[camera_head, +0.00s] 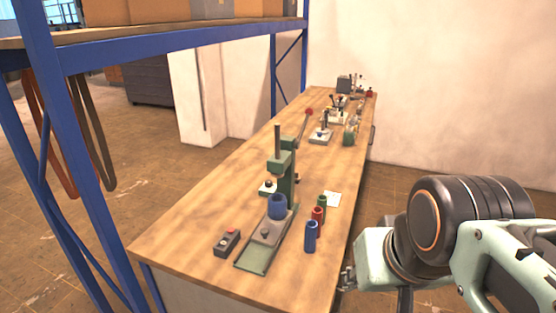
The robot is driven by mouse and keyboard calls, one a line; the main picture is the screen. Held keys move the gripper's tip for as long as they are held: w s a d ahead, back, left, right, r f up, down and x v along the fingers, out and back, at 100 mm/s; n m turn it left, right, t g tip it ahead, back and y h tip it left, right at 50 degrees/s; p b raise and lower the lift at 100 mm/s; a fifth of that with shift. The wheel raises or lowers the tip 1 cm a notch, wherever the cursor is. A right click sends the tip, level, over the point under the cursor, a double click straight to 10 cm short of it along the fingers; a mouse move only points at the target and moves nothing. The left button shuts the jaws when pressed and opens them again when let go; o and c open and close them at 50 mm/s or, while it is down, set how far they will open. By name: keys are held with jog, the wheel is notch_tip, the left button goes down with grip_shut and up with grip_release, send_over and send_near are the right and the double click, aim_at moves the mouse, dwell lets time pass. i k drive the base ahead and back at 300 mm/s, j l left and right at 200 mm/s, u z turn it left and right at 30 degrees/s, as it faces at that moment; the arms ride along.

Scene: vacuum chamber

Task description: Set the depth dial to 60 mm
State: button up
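A green bench press (285,170) stands upright on the near half of the wooden workbench, with a lever ending in a red knob at its upper right. A small pale plate with a dark knob (267,186) sits at the left of its column; this may be the depth dial, but no scale or number is readable. A blue ring-shaped part (277,207) stands on the press base below the ram. My gripper (347,278) is low by the bench's right edge, right of and apart from the press. It is small and partly hidden, so its opening is unclear.
Blue (311,237), red (318,215) and green (322,202) cylinders stand right of the press, near a white sheet (334,198). A dark control box (227,243) lies left. More devices (321,134) stand farther back. A blue-framed shelf (180,45) rises left. Floor right of the bench is clear.

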aim_at(269, 182)
jog(key=l+u, duration=0.1)
jog(key=l, duration=0.3)
jog(key=k+l+u, duration=0.15)
jog(key=l, duration=0.2)
jog(key=i+l+u, duration=0.1)
jog(key=l, duration=0.3)
jog(key=l+u, duration=0.15)
jog(key=l, duration=0.25)
jog(key=i+l+u, duration=0.1)
jog(key=l, duration=0.25)
jog(key=i+l+u, duration=0.15)
jog(key=l, duration=0.25)
jog(key=i+l+u, duration=0.1)
jog(key=i+l, duration=0.15)
jog(key=l, duration=0.15)
jog(key=i+l+u, duration=0.1)
jog(key=l, duration=0.3)
jog(key=i+l+u, duration=0.25)
jog(key=i+l, duration=0.2)
jog(key=l, duration=0.3)
